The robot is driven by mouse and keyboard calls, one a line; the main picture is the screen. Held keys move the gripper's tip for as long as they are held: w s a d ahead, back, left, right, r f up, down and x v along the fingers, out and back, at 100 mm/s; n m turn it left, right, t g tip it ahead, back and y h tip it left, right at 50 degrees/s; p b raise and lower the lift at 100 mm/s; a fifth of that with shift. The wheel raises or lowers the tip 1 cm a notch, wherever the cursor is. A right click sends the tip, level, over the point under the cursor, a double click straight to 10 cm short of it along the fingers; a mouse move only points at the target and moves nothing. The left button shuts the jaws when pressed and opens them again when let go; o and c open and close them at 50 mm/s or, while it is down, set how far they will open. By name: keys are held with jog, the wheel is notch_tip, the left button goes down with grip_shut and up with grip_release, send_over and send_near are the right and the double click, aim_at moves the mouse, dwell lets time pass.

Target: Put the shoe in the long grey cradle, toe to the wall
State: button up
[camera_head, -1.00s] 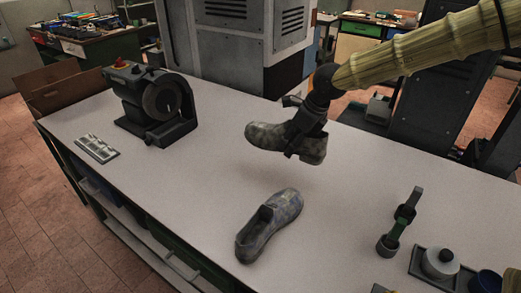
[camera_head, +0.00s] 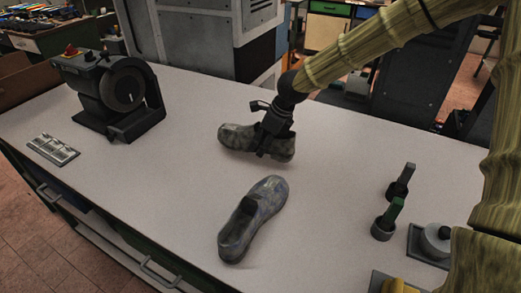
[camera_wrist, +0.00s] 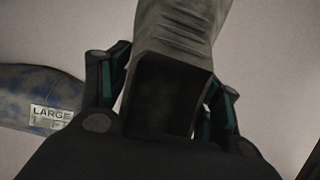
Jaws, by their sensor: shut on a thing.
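My gripper (camera_head: 266,146) is shut on a mottled grey-green shoe (camera_head: 237,137), gripped near the middle of its opening. Its toe points left and its heel right in the head view, and it is close above the bench; contact is unclear. In the wrist view the held shoe (camera_wrist: 182,25) extends up between my fingers (camera_wrist: 165,105). A second, blue-grey shoe (camera_head: 262,203) lies sole down nearer the camera, toe away from it. It also shows in the wrist view (camera_wrist: 35,88) with a label reading "LARGE" and a partly unreadable second line. I cannot make out a long grey cradle.
A dark machine with a round wheel (camera_head: 122,88) stands at the back left of the white bench (camera_head: 175,150). A small metal slotted plate (camera_head: 52,150) lies at left.

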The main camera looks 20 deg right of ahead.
aim_at(263, 161)
jog(key=shift+s+f, duration=0.1)
jog(key=shift+f, duration=0.35)
notch_tip(263, 161, down, 4)
jog(key=shift+r+p, duration=0.25)
jog(key=shift+p, duration=0.2)
jog(key=o, duration=1.3)
jog(key=shift+f, duration=0.1)
jog(key=shift+c, duration=0.2)
jog(key=shift+o, duration=0.2)
jog(key=shift+s, duration=0.1)
